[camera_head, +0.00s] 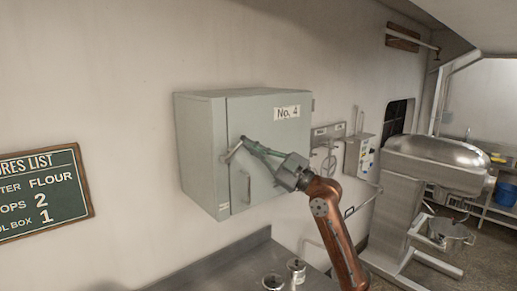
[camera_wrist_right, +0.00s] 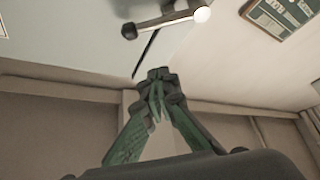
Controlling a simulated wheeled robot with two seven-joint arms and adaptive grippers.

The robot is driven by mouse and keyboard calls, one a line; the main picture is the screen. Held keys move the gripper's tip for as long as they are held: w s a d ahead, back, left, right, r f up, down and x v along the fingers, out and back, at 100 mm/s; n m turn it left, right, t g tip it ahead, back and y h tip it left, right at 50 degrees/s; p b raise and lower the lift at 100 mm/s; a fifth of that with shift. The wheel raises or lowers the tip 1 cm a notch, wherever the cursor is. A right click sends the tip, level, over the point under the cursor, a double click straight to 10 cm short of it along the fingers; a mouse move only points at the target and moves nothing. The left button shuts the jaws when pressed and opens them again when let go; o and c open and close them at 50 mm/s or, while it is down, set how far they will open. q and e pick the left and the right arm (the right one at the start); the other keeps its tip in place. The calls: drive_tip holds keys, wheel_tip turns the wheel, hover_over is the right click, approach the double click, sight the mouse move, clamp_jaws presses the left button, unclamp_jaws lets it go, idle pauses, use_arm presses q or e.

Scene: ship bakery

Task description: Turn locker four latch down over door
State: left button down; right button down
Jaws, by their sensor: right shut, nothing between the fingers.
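Locker four (camera_head: 203,140) is a pale green wall cabinet whose door bears the label "No. 4" (camera_head: 287,112). Its door is closed. The latch (camera_head: 232,153) is a short metal bar near the door's left edge, slanted in the head view. In the right wrist view the latch (camera_wrist_right: 165,22) has a dark end and a pale rounded end, and lies near a dark seam. My right gripper (camera_head: 245,142) is shut and empty, its tips close to the latch. In the right wrist view the gripper (camera_wrist_right: 156,78) shows a gap from the latch. My left gripper is not in view.
A door handle (camera_head: 246,187) sits below the latch. A metal counter (camera_head: 222,270) with small canisters (camera_head: 296,268) is below the locker. A stores list board (camera_head: 42,193) hangs at left. A control box (camera_head: 360,155) and steel mixer (camera_head: 425,160) stand at right.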

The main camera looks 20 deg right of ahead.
sight(241, 143)
drive_tip(key=w+p, duration=0.1)
drive_tip(key=w+a+p, duration=0.1)
drive_tip(key=w, duration=0.1)
drive_tip(key=w+p, duration=0.1)
drive_tip(key=w, duration=0.1)
drive_tip(key=shift+w+a, duration=0.1)
drive_tip(key=shift+a, duration=0.3)
drive_tip(key=shift+w+d+f, duration=0.1)
drive_tip(key=shift+w+f, duration=0.05)
drive_tip(key=shift+f, duration=0.25)
drive_tip(key=shift+d, duration=0.1)
